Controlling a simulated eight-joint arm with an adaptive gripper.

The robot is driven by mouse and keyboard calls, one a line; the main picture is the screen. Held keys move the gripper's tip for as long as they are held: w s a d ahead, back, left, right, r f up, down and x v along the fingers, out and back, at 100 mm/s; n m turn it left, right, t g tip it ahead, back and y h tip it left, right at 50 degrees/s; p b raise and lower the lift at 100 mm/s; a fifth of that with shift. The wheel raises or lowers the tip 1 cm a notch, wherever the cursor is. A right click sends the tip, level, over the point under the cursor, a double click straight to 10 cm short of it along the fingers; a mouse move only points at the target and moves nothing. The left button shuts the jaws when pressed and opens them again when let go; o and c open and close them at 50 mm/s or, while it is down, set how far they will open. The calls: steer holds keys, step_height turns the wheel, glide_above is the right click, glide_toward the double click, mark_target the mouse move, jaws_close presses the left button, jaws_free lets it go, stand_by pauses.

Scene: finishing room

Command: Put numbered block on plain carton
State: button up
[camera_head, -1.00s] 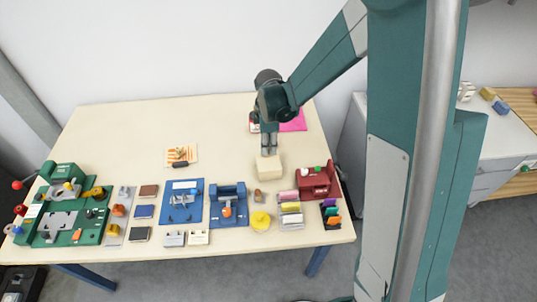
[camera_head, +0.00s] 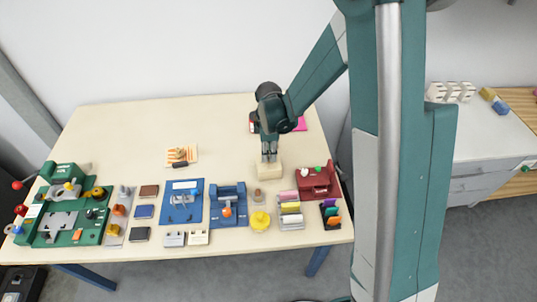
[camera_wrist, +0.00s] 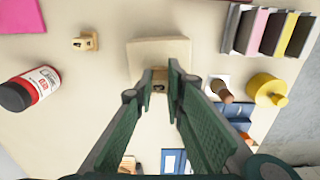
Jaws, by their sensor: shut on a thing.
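My gripper (camera_head: 268,158) is shut on a small wooden numbered block (camera_wrist: 160,79), which shows between the fingertips in the wrist view (camera_wrist: 160,88). A dark mark is on the block's face. The plain carton (camera_head: 269,173) is a cream box on the table, directly below the gripper; it also shows in the wrist view (camera_wrist: 152,50). The fingertips and the block are over the carton's top, very low. I cannot tell whether the block touches it. Another small wooden block (camera_wrist: 86,42) with a dark mark lies on the table beside the carton.
A red-labelled bottle (camera_wrist: 30,90) and a pink sheet (camera_wrist: 22,16) are near the carton. A yellow round piece (camera_head: 260,221), a blue fixture (camera_head: 228,205) and a dark red fixture (camera_head: 318,181) stand in front. The table's back left is mostly clear.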

steer(key=shift+f, duration=0.3)
steer(key=o, duration=0.7)
steer(key=shift+r, duration=0.2)
steer(key=shift+r, duration=6)
steer(key=shift+r, duration=0.1)
